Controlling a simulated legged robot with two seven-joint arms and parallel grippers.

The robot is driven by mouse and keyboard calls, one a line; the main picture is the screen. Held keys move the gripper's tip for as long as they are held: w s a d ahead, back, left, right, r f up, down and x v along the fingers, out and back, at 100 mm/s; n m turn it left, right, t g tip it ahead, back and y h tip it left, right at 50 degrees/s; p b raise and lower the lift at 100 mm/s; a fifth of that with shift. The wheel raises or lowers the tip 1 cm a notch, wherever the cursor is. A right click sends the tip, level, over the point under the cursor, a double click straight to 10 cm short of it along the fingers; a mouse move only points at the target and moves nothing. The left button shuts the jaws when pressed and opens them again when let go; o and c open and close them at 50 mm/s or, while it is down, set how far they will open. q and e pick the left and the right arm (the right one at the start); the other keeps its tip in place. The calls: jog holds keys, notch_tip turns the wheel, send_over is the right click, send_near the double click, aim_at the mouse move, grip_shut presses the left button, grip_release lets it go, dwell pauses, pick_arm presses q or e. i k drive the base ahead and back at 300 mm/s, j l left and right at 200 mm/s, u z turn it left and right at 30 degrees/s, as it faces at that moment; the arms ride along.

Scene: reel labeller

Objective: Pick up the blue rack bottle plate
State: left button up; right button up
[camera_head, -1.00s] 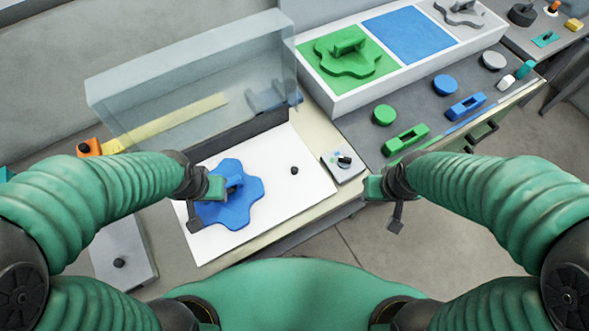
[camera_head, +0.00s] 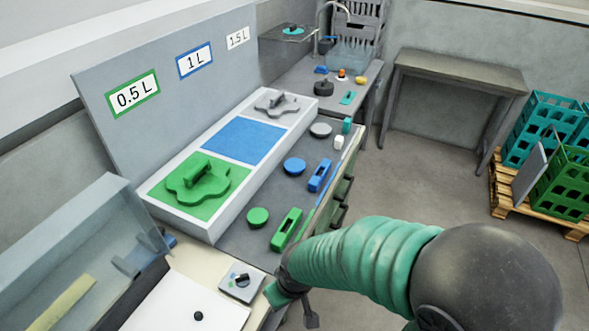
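The blue flower-shaped plate with a handle, seen earlier on the white work surface, is outside the current view. A bare part of that white surface (camera_head: 185,310) shows at the bottom left. My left gripper is also out of view. My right gripper (camera_head: 294,304) is over the front edge of the bench near the small grey switch box (camera_head: 238,288); its fingers look apart, with nothing between them. In the white tray (camera_head: 205,228), the blue field (camera_head: 243,141) is empty. A green flower-shaped plate (camera_head: 198,184) lies on the green field, and a grey one (camera_head: 277,103) on the grey field.
Blue (camera_head: 294,166), green and grey discs and several coloured blocks lie on the dark bench beside the tray. A clear guard (camera_head: 75,255) stands at the lower left. A side table (camera_head: 455,75) and crates (camera_head: 565,185) on a pallet stand right, with open floor between.

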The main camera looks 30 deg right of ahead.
aim_at(294, 167)
jog(key=i+l+u, duration=0.25)
jog(key=l, duration=0.65)
jog(key=i+l+u, duration=0.2)
jog(key=l, duration=0.7)
jog(key=i+l+u, duration=0.25)
jog(key=l, duration=0.7)
jog(key=l+u, duration=0.25)
jog(key=l, duration=0.65)
